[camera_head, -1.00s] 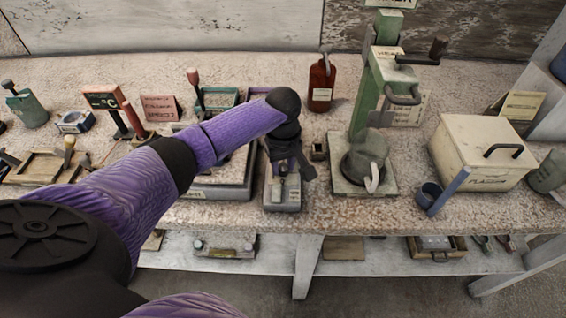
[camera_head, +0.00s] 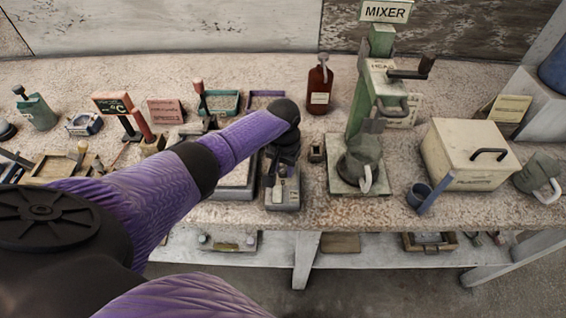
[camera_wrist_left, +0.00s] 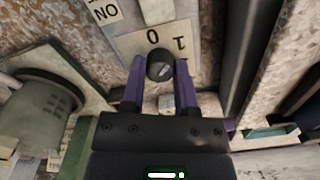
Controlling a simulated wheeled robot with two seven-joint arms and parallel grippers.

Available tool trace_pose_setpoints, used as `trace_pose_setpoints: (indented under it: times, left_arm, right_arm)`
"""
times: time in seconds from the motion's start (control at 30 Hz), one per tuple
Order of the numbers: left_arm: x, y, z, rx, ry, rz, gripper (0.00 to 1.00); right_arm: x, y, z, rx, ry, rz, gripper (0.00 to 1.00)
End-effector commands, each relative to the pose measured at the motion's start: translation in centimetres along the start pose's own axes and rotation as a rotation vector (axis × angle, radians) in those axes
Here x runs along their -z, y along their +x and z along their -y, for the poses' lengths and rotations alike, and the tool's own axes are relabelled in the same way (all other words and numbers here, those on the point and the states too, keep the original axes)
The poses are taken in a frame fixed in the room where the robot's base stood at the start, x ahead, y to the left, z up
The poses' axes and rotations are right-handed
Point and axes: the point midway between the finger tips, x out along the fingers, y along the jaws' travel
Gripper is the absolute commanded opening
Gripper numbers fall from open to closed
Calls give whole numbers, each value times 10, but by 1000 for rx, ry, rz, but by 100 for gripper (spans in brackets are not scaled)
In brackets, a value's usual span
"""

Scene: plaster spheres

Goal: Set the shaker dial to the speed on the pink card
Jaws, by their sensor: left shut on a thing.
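The pink card (camera_head: 166,111) stands at the back left of the bench; its writing is too small to read surely. My left gripper (camera_head: 281,186) points down at a small grey control box (camera_head: 283,203) at the bench's front edge. In the left wrist view, a dark round dial (camera_wrist_left: 160,66) sits between the two purple fingertips (camera_wrist_left: 159,84), which are shut on it. A pale scale plate (camera_wrist_left: 130,45) behind it shows 0 and 1; other marks are hidden or out of view. The shaker's pale platform (camera_head: 236,176) appears left of the box, partly behind my arm.
A green mixer (camera_head: 354,110) stands right of the box. A brown bottle (camera_head: 320,88) is behind it.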

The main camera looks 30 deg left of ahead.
Motion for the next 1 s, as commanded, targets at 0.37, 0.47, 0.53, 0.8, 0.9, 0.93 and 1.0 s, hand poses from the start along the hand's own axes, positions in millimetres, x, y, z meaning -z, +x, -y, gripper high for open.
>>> trace_pose_setpoints:
  times: [0.37, 0.47, 0.53, 0.8, 0.9, 0.93, 1.0]
  left_arm:
    - [0, -1, 0, 0, 354, -1, 0]
    - [0, -1, 0, 0, 449, -2, 0]
    - [1, -1, 0, 1, 516, -2, 0]
    - [1, 0, 0, 1, 773, -3, 0]
    - [1, 0, 0, 1, 866, -3, 0]
    - [1, 0, 0, 1, 893, -3, 0]
    - [1, 0, 0, 1, 953, -3, 0]
  right_arm:
    - [2, -7, 0, 1, -2, -3, 97]
    - [2, -8, 0, 1, -2, -4, 97]
    - [2, -9, 0, 1, -2, -4, 97]
    - [3, -10, 0, 0, -3, -6, 97]
    - [3, -10, -1, -1, -3, -6, 97]
    - [3, -10, -1, -2, -3, -6, 97]
    - [3, -10, -2, -2, -4, -6, 97]
